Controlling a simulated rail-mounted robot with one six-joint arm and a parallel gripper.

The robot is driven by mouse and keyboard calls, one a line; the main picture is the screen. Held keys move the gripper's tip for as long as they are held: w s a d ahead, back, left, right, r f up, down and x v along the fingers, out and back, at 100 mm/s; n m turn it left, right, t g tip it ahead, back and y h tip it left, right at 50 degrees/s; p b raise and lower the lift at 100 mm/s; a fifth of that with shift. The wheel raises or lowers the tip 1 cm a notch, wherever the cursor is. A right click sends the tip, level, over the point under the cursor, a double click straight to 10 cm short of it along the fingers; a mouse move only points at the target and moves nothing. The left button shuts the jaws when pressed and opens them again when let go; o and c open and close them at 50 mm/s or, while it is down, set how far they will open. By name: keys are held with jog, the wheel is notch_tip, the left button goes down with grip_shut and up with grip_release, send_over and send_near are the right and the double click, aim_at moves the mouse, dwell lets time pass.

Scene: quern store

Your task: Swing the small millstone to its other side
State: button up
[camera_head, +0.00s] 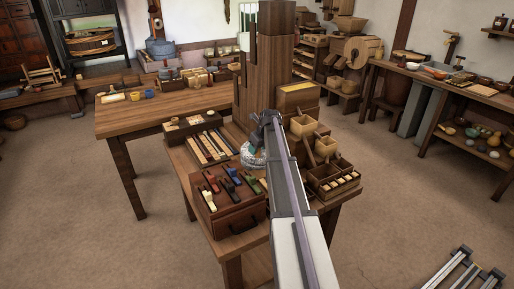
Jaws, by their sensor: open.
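A small grey-white round piece (251,157), which looks like the small millstone, sits on the near wooden table (332,211). My arm partly covers its right side, and its handle or pivot cannot be made out. My gripper (258,122) is at the far end of my arm, just above and beyond the stone in the picture. The fingers are small and dark here. It appears open with nothing held, and I cannot tell whether it touches the stone.
A tall wooden block tower (262,75) stands right behind my gripper. A tray of coloured-handled tools (228,185) lies left of the stone, a tray of strips (208,145) behind it. Wooden boxes (333,178) crowd the right. A long table (118,118) adjoins at left.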

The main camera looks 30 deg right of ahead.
jog(key=p+v, duration=0.6)
jog(key=v, duration=0.3)
jog(key=shift+p, duration=0.35)
jog(key=s+a+r+n+g+p, duration=0.1)
jog(key=s+a+n+p, duration=0.1)
jog(key=s+a+n, duration=0.6)
jog(key=s+a+r+n+g+p, duration=0.2)
jog(key=s+a+n, duration=0.7)
jog(key=a+n, duration=0.6)
jog(key=s+a+r+n+g+p, duration=0.1)
jog(key=s+a+r+n+p, duration=0.1)
jog(key=s+a+n, duration=0.7)
jog(key=a+n, duration=0.2)
jog(key=a, duration=0.4)
jog(key=shift+n, duration=0.4)
